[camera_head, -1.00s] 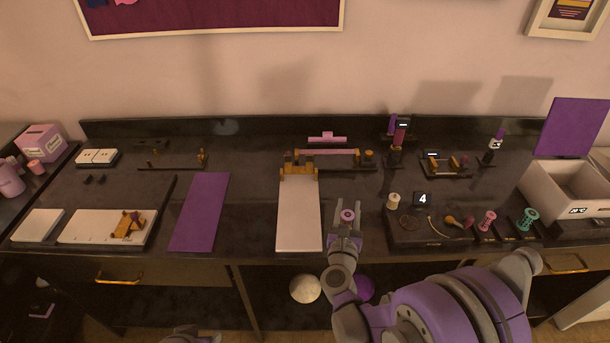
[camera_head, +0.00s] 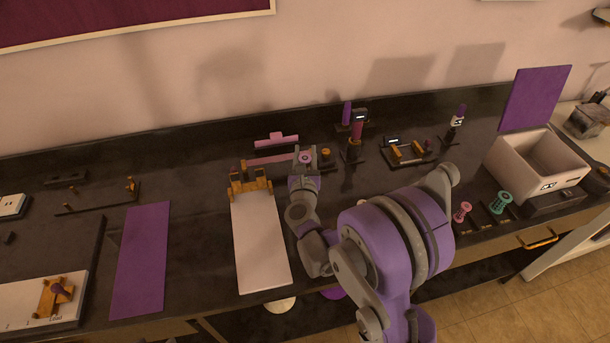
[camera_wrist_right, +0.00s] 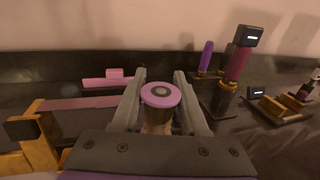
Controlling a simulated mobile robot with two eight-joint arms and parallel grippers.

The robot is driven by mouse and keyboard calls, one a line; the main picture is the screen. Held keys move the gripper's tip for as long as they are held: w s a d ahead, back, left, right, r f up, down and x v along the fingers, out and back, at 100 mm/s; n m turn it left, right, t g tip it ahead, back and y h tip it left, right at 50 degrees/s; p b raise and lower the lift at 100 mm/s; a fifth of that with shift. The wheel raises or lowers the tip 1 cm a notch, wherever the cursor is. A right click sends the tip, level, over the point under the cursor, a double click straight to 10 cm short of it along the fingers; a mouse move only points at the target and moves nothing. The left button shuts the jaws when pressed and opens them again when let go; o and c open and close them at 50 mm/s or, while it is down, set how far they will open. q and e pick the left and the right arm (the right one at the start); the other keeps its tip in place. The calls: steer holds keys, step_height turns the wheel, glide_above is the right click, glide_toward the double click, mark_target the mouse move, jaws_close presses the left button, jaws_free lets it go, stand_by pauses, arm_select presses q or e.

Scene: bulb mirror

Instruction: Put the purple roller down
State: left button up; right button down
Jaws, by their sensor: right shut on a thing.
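My right gripper (camera_head: 306,156) is shut on the purple roller (camera_head: 305,158). The roller's round pinkish-purple end with a dark centre faces up between the two grey fingers. The roller also shows in the right wrist view (camera_wrist_right: 161,94), where its lower part is mostly hidden by the gripper. The gripper is over the back part of the dark worktop, just right of the brass stand (camera_head: 250,184) and its pink bar (camera_head: 272,161). I cannot tell whether the roller touches anything below. My left gripper is not in view.
A white board (camera_head: 260,245) lies in front of the brass stand, with a purple mat (camera_head: 141,262) to its left. Upright purple and maroon handles (camera_head: 356,130) stand right of the gripper. Pink (camera_head: 462,211) and teal (camera_head: 499,202) spools and a white bin (camera_head: 520,176) are further right.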

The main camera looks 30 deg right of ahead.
step_height(320, 180, down, 2)
steer(key=shift+s+a+f, duration=0.1)
steer(key=shift+s+f, duration=0.05)
steer(key=shift+f, duration=0.1)
steer(key=shift+f+b, duration=0.35)
steer(key=shift+f, duration=1.9)
steer(key=shift+f, duration=0.2)
steer(key=shift+c, duration=2.2)
jaws_free()
steer(key=shift+r, duration=0.1)
